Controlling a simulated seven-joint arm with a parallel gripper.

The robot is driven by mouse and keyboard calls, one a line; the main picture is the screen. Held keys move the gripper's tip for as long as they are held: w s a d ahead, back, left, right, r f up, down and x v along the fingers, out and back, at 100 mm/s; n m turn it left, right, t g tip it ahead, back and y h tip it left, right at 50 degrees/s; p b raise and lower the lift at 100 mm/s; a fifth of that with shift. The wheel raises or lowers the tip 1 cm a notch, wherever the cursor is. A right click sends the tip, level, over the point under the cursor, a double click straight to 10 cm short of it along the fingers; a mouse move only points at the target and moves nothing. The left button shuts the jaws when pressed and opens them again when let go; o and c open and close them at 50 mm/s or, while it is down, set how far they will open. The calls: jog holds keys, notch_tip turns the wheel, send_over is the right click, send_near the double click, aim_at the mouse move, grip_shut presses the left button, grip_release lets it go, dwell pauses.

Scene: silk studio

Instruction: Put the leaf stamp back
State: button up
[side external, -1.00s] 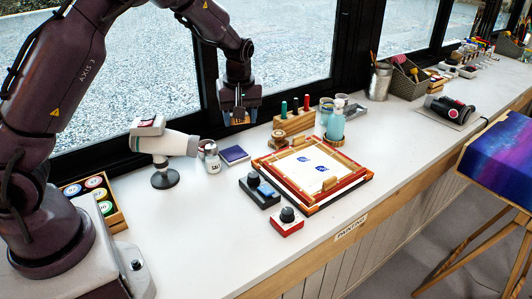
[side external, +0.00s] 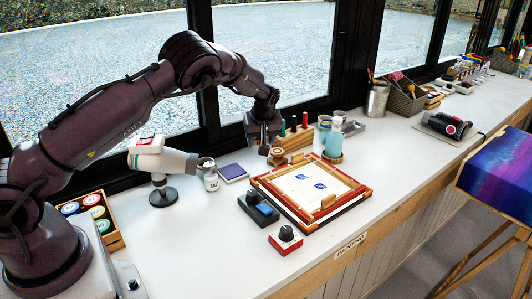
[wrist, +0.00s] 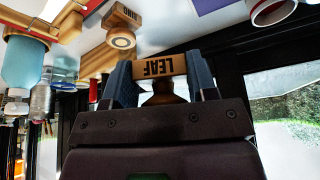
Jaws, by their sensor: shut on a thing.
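My gripper (side external: 263,138) is shut on the leaf stamp and holds it near the window, left of the wooden rack. In the wrist view, the stamp's wooden block (wrist: 159,66) marked LEAF lies between the two blue-grey fingers, with its darker round handle (wrist: 163,95) towards the palm. In the side view, the stamp is small and mostly hidden at the fingertips; I cannot tell if it touches the counter. The bird stamp (side external: 277,157) stands just right of my gripper; its block marked BIRD also shows in the wrist view (wrist: 122,40).
The wooden rack (side external: 297,140) with coloured handles stands close right of my gripper. A bottle (side external: 334,143) and jars are beyond it. A purple pad (side external: 232,172), a framed screen (side external: 343,204) and a white dryer-like tool (side external: 176,161) lie nearer.

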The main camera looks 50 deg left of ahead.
jog(key=shift+w+a+f, duration=0.15)
jog(key=shift+w+f, duration=0.25)
jog(key=shift+f, duration=0.6)
jog(key=shift+w+a+f, duration=0.1)
jog(key=shift+w+f, duration=0.35)
jog(key=shift+f, duration=0.55)
jog(key=shift+w+a+f, duration=0.15)
jog(key=shift+w+f, duration=0.25)
jog(key=shift+f, duration=0.6)
jog(key=shift+f, duration=0.1)
jog(key=shift+f, duration=0.35)
jog(key=o, duration=1)
jog(key=v, duration=1.3)
jog(key=shift+a, duration=0.15)
